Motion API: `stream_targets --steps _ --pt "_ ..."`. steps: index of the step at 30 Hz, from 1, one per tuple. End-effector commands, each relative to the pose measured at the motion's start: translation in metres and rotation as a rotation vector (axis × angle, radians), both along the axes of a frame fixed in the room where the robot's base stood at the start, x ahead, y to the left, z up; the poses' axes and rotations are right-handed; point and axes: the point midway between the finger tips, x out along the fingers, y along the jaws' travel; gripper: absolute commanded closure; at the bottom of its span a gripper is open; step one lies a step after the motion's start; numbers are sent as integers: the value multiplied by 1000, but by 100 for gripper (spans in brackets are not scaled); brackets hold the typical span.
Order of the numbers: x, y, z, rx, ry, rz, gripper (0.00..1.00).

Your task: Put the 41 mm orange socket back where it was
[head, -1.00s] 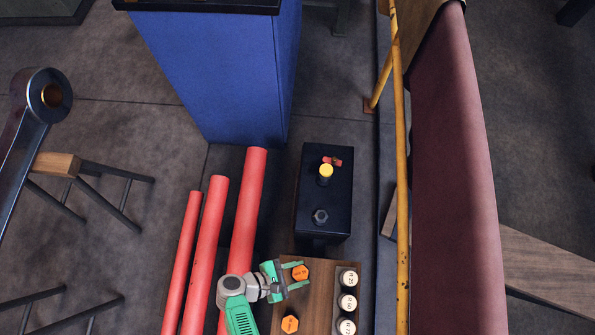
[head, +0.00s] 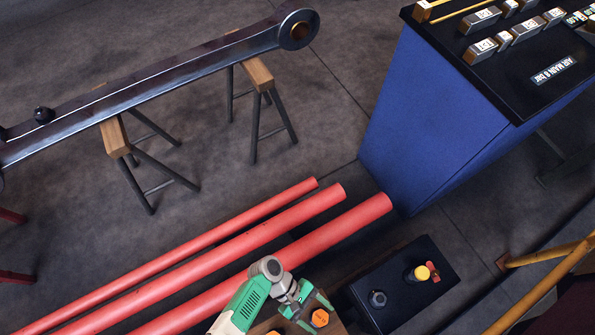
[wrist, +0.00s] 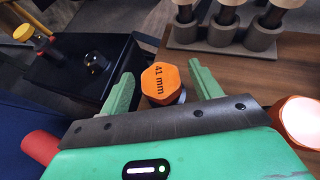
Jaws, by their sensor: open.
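The orange hex-topped socket marked 41 mm (wrist: 161,82) stands on a wooden surface (wrist: 235,80); it also shows at the bottom of the head view (head: 320,317). My gripper (wrist: 161,70) is open, with one green finger on each side of the socket and visible gaps between them in the wrist view. In the head view my gripper (head: 312,309) is over the wooden surface at the bottom edge. The socket's lower part is partly hidden by my gripper. A second orange top (wrist: 300,122) shows at the wrist view's right edge; its marking is unreadable.
A black box (head: 395,310) beside the wooden surface carries a dark hex nut (head: 377,298) and a yellow-topped item (head: 418,273). A grey holder (wrist: 215,38) with several posts stands behind. Red pipes (head: 230,255) lie left of my gripper. A blue cabinet (head: 430,130) stands beyond.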

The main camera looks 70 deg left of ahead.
Motion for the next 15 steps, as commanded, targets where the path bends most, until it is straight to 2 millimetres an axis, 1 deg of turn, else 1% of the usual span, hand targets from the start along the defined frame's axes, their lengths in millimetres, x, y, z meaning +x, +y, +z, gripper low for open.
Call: stream_targets --steps 3,9,12,15 --pt "-11 19 17 2 0 3 37" --pt "-36 57 40 2 -1 3 37" --pt "-46 72 49 3 -2 2 37" --pt "-53 81 54 3 0 1 37"
